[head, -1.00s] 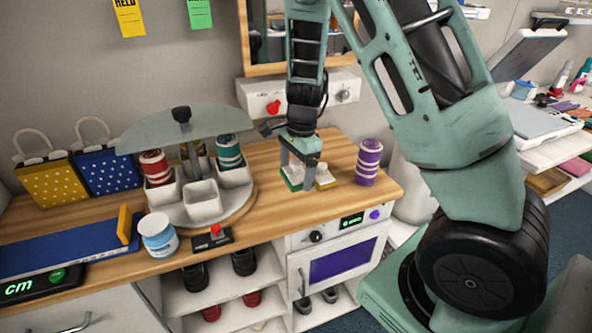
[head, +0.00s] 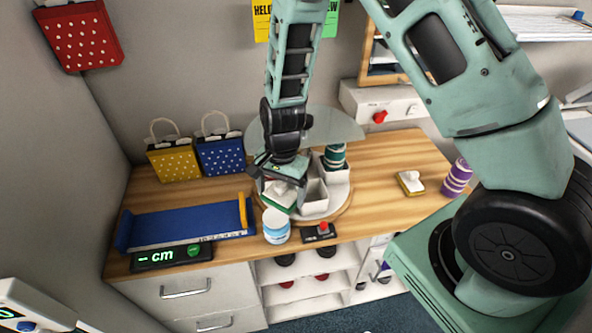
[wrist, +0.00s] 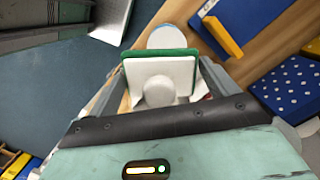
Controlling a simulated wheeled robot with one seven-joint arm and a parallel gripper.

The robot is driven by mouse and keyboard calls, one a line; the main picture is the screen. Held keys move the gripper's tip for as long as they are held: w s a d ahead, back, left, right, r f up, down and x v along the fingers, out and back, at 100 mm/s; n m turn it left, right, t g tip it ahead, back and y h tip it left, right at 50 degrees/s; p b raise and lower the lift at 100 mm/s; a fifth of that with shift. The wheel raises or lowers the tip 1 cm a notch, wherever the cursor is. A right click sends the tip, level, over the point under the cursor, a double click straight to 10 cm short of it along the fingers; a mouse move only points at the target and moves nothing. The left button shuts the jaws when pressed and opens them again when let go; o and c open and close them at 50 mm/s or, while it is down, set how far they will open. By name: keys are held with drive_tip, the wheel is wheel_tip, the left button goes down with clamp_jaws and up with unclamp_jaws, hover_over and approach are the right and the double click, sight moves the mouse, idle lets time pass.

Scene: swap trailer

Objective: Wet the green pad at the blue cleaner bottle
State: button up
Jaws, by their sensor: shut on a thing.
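The green pad (head: 277,203) has a white backing and a white knob. My gripper (head: 279,187) is shut on its knob, above the front left of the round carousel (head: 340,203). In the wrist view my gripper (wrist: 162,95) holds the pad, whose green edge (wrist: 160,53) faces away from me. A white-lidded tub with a blue label (head: 276,229) stands just in front of and below the pad. Its pale lid (wrist: 173,36) shows past the pad in the wrist view. I cannot tell whether pad and tub touch. I see no other blue bottle clearly.
A yellow pad with a white knob (head: 410,182) lies on the right of the wooden counter (head: 385,160). A blue tray (head: 185,222) and a cm display (head: 172,257) lie left. A red-button box (head: 319,232) is right of the tub. Two gift bags stand behind.

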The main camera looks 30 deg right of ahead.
sight(275, 218)
drive_tip(key=shift+w+a+r, duration=0.15)
drive_tip(key=shift+a+r, duration=0.05)
drive_tip(key=shift+a, duration=0.7)
drive_tip(key=shift+a+f, duration=0.1)
drive_tip(key=shift+f, duration=0.1)
drive_tip(key=shift+f+b, duration=2.4)
drive_tip(key=shift+f, duration=0.4)
drive_tip(key=shift+f+b, duration=0.3)
drive_tip(key=shift+f, duration=0.25)
drive_tip(key=shift+r+p, duration=2.9)
drive_tip(key=shift+r, duration=0.7)
drive_tip(key=shift+f, duration=0.1)
